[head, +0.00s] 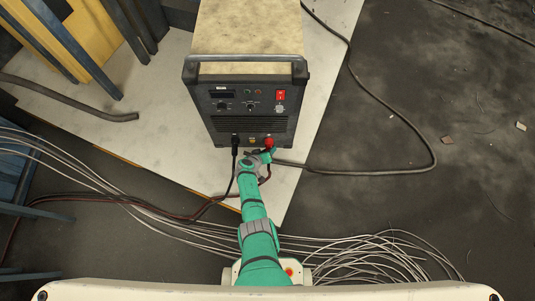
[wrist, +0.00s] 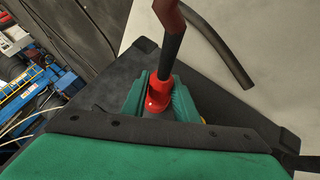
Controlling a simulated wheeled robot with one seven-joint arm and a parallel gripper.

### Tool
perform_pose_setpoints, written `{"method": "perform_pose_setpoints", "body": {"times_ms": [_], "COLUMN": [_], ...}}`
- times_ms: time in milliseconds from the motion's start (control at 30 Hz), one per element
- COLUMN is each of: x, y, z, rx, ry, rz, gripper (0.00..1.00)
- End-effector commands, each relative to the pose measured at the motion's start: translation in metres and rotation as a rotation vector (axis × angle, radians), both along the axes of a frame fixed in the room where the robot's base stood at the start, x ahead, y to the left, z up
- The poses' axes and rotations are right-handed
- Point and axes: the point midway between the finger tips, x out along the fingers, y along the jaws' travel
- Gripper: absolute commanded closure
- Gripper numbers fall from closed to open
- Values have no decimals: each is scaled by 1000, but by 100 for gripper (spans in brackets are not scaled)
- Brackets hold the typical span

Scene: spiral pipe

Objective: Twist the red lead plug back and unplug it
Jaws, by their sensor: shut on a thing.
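The welding machine (head: 247,108) stands on a pale board, its dark front panel facing me. The red lead plug (head: 269,142) is at the panel's lower right. My gripper (head: 264,154) reaches up to it from below. In the wrist view, the red plug (wrist: 157,98) sits between my teal fingers (wrist: 160,90), which are shut on it. Its black stem and dark red lead (wrist: 170,22) rise from the red collar. The plug's contact with its socket is hidden, so I cannot tell its seating or twist.
A black plug (head: 235,140) with a black lead is left of the red one. A thick dark cable (head: 400,172) loops to the right. Several thin pale cables (head: 190,238) cross the floor in front. Yellow and blue items (head: 65,40) stand at the upper left. The right floor is mostly open.

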Motion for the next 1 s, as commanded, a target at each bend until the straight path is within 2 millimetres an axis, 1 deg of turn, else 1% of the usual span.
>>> {"method": "perform_pose_setpoints", "body": {"times_ms": [33, 167, 200, 233, 567, 1000], "x": [3, 4, 3, 3, 1, 1], "y": [0, 0, 1, 2, 2, 0], "z": [3, 3, 3, 3, 1, 0], "rx": [-1, -1, 0, -1, 14, 266], "ry": [-5, -5, -5, -6, -2, 0], "rz": [1, 1, 1, 2, 3, -2], "gripper": [96, 96, 71, 66, 66, 66]}}
